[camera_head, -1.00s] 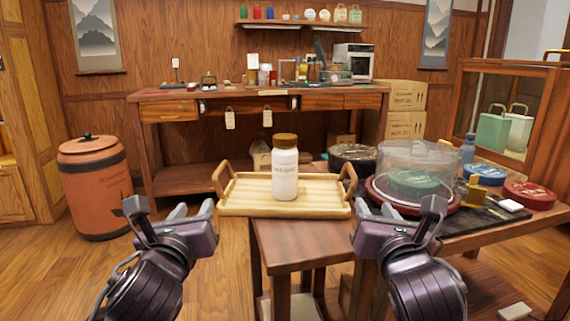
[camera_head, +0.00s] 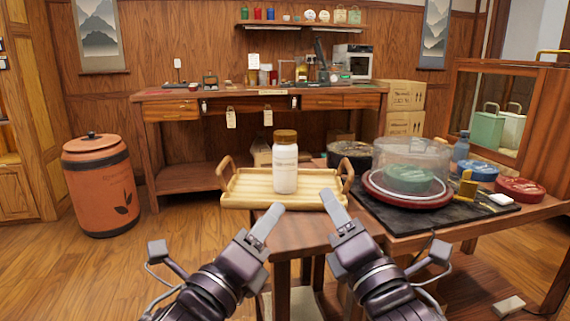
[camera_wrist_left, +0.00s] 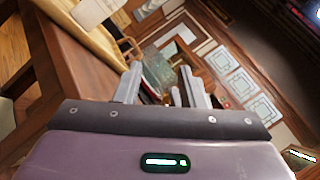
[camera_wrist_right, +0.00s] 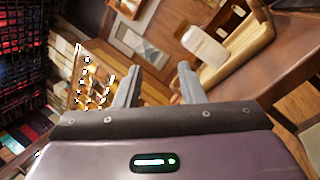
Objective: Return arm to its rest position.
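My left gripper (camera_head: 266,226) and right gripper (camera_head: 333,208) are raised in front of the small wooden table, angled inward towards each other. A gap separates them. In the left wrist view the left gripper's fingers (camera_wrist_left: 159,80) stand apart with nothing held between them. In the right wrist view the right gripper's fingers (camera_wrist_right: 157,77) are also apart and empty. A white bottle with a brown cap (camera_head: 285,170) stands upright on the wooden tray (camera_head: 240,200), beyond both grippers. The bottle also shows in the right wrist view (camera_wrist_right: 204,46).
The small table's top (camera_head: 295,232) lies below and beyond the grippers. At right, a clear dome (camera_head: 412,152) covers a green round cake on a black mat (camera_head: 395,218). Red (camera_head: 520,189) and blue (camera_head: 478,171) tins stand nearby. An orange barrel (camera_head: 100,190) stands on the floor at left.

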